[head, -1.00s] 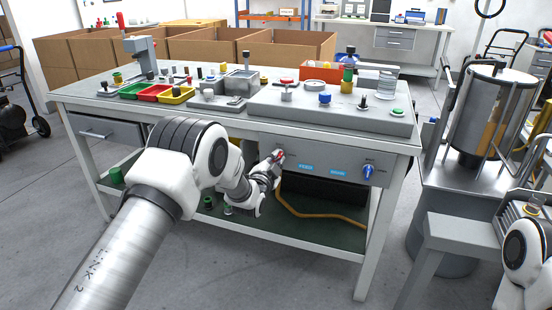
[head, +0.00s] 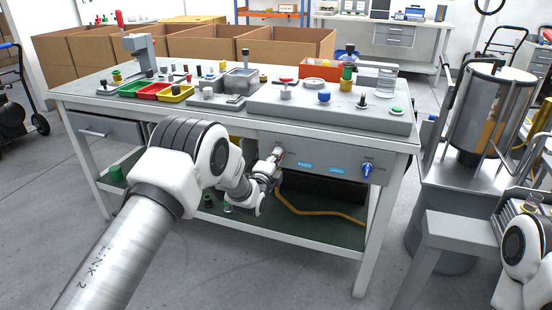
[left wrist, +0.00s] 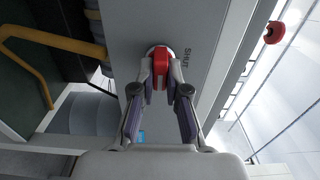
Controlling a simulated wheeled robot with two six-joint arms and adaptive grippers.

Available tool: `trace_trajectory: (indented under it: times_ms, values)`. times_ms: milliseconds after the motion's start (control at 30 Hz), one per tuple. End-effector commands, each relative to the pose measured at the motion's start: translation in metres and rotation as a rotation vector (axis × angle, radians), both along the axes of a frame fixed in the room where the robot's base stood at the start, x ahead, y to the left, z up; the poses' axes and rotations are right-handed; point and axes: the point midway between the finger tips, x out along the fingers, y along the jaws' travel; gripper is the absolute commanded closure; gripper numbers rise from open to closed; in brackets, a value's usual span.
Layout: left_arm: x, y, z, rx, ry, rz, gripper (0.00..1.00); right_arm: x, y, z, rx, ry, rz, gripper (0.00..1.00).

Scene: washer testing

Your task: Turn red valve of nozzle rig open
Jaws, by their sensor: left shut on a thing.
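The red valve handle (left wrist: 161,62) sits on the grey front panel of the bench, with the word SHUT printed beside it in the left wrist view. My left gripper (left wrist: 160,80) is shut on this handle, one finger on each side of it. In the head view my left gripper (head: 275,160) is at the panel's left part, and its fingers hide most of the handle. A red T-shaped handle (head: 286,80) stands on the grey block on the bench top. Of my right arm only a link shows at the right edge; its gripper is out of view.
The front panel also carries a blue knob (head: 367,170) and blue labels. A yellow hose (head: 320,215) lies on the lower shelf (head: 300,235). Coloured trays (head: 145,90) and small parts stand on the bench top. A clear cylinder (head: 385,78) stands at its back right.

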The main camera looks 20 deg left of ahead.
Motion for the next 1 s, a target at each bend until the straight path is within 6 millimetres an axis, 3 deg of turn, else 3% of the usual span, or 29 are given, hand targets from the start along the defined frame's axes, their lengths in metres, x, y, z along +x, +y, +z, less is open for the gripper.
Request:
trace_trajectory:
  times_ms: [500, 533, 600, 867, 1000]
  values:
    - [-0.0003, -0.0002, -0.0012, 0.023, 0.001, -0.001, 1.0, 0.0, 0.0, 0.0001, 0.0, 0.0, 0.0, 0.6]
    - [-0.0003, -0.0002, -0.0012, 0.023, 0.001, -0.001, 0.8, 0.0, 0.0, 0.0001, 0.0, 0.0, 0.0, 0.6]
    - [-0.0002, -0.0002, -0.0011, 0.023, 0.001, -0.001, 0.61, 0.0, 0.0, 0.0001, 0.0, 0.0, 0.0, 0.6]
    - [-0.0003, -0.0001, -0.0005, 0.022, 0.0, 0.0, 0.61, 0.0, 0.0, 0.0001, 0.0, 0.0, 0.0, 0.6]
    - [-0.0097, 0.0003, -0.0007, 0.022, 0.001, 0.0, 0.61, 0.0, 0.0, 0.0002, 0.0, 0.0, 0.0, 0.6]
